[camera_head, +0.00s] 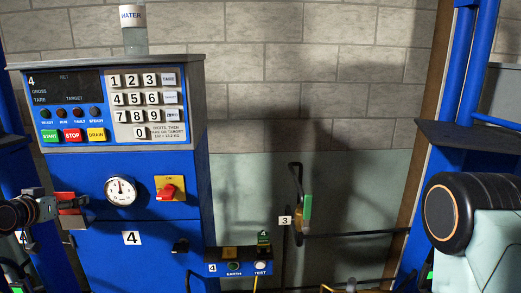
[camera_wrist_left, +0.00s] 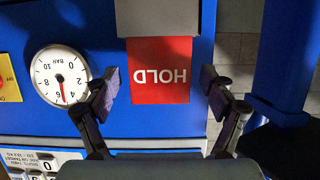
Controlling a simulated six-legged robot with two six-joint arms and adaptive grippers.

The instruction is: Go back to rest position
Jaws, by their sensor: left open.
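My left gripper (camera_head: 50,207) is at the left of the head view, beside the blue machine numbered 4 (camera_head: 140,255). In the left wrist view its two dark fingers (camera_wrist_left: 161,86) are spread apart with nothing gripped. A red HOLD tag (camera_wrist_left: 160,62) shows upside down between and beyond the fingertips, below a grey block (camera_wrist_left: 160,18). I cannot tell how far the tag is from the fingers. The tag also shows as a red patch (camera_head: 68,199) in the head view. My right gripper is not in view.
The machine carries a keypad (camera_head: 148,105), a pressure gauge (camera_head: 121,190) and a red switch (camera_head: 168,189). A water bottle (camera_head: 133,32) stands on top. A small EARTH/TEST box (camera_head: 238,265) juts out low at the right. Blue posts (camera_head: 465,80) stand at the right.

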